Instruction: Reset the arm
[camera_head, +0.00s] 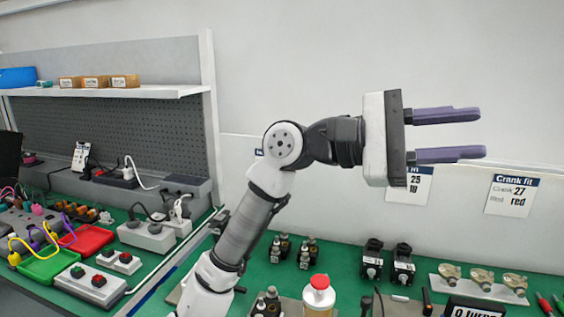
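My gripper (482,133) is in the camera_head view, raised well above the green bench and pointing right. Its two purple fingers are apart with nothing between them. My arm rises from the bottom of the view, bends at a round joint and runs right to the gripper's grey plate. The arm hides part of the bench and back wall behind it.
The green bench (335,262) carries small dark fittings, black motor-like blocks (403,264), a red-capped bottle (318,294) and a plate of brass parts (482,278). A red tray (88,240), a green tray (48,266) and switch boxes stand left. A shelf (150,91) is above.

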